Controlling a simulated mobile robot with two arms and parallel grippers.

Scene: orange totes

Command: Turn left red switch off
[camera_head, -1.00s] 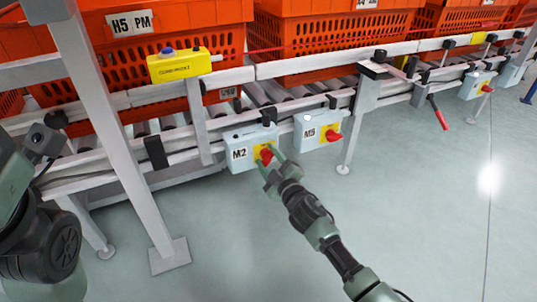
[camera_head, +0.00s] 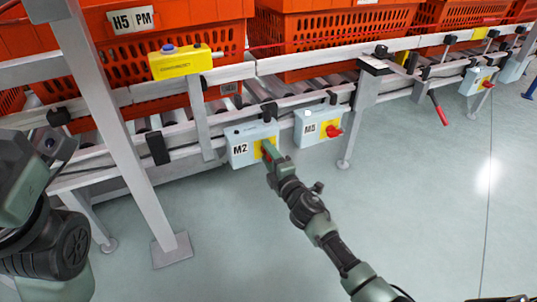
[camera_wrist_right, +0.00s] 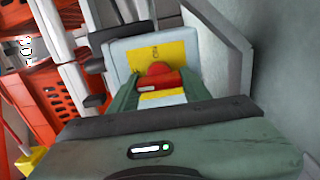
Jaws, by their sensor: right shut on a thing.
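The left switch box, labelled M2 (camera_head: 238,136), is pale blue and fixed to the conveyor's side rail. Its red switch (camera_head: 266,151) sits on a yellow plate and is mostly covered by my right gripper (camera_head: 270,154). In the right wrist view, the red switch (camera_wrist_right: 157,72) lies between the green fingers of the right gripper (camera_wrist_right: 157,88), which are shut on it. Its handle runs across from finger to finger. Part of my left arm shows at the left edge, but its fingers cannot be seen.
A second box, M5 (camera_head: 312,131), with its own red switch (camera_head: 334,131), is close on the right. Orange totes (camera_head: 170,50) stand on the rollers behind. A grey post (camera_head: 115,130) stands at left. The floor (camera_head: 420,210) at right is clear.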

